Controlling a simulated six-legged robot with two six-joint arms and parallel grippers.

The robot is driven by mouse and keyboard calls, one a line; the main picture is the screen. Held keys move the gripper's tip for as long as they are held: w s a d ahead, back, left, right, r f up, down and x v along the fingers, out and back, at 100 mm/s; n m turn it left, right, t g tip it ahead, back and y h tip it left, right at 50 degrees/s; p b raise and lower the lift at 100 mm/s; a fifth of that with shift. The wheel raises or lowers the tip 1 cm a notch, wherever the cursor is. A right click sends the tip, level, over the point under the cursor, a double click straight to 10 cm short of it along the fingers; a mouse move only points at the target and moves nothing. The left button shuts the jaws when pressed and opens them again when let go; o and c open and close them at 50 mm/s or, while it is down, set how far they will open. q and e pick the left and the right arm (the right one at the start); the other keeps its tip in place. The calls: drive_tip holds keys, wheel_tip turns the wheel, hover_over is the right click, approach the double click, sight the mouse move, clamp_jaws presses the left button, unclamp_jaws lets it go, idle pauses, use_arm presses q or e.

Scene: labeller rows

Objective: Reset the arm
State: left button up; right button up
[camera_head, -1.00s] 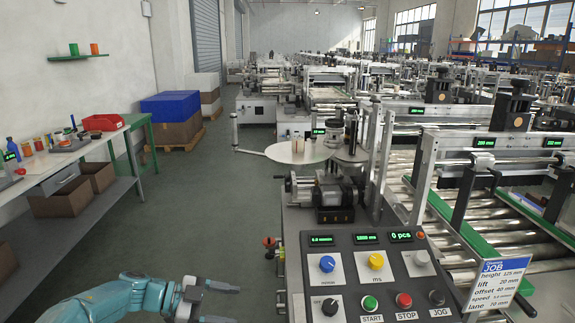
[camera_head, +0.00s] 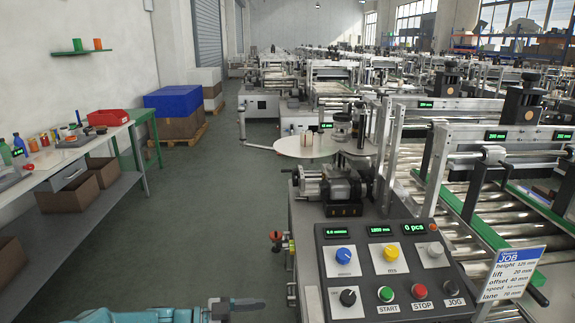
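My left arm comes in at the bottom left of the head view, teal with a dark grey end. My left gripper (camera_head: 236,305) is low in the picture, left of the control panel, over the floor. It is partly cut off by the bottom edge, and I cannot tell whether its fingers are apart. Nothing is seen held in it. My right arm and gripper are not in view.
The control panel (camera_head: 362,266) with knobs and buttons stands close to the right of my gripper. A JOB card (camera_head: 509,273) hangs at the right. A workbench (camera_head: 108,135) with bins runs along the left. The aisle floor (camera_head: 190,220) is clear.

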use_arm(q)
drive_tip(key=s+f+n+t+y, duration=0.3)
drive_tip(key=f+n, duration=0.4)
drive_tip(key=s+f+n+t+y, duration=0.2)
drive_tip(key=s+f+n+y, duration=0.1)
drive_tip(key=f+n, duration=0.35)
drive_tip(key=s+a+f+n+g+y, duration=0.2)
drive_tip(key=s+f+g+y, duration=0.1)
drive_tip(key=s, duration=0.8)
drive_tip(key=s+a+f+n+g+y, duration=0.2)
drive_tip(key=s+f+g, duration=0.3)
drive_tip(key=s+f, duration=0.3)
drive_tip(key=s+y, duration=0.1)
drive_tip(key=s, duration=0.3)
drive_tip(key=shift+a, duration=0.2)
drive_tip(key=shift+n, duration=0.25)
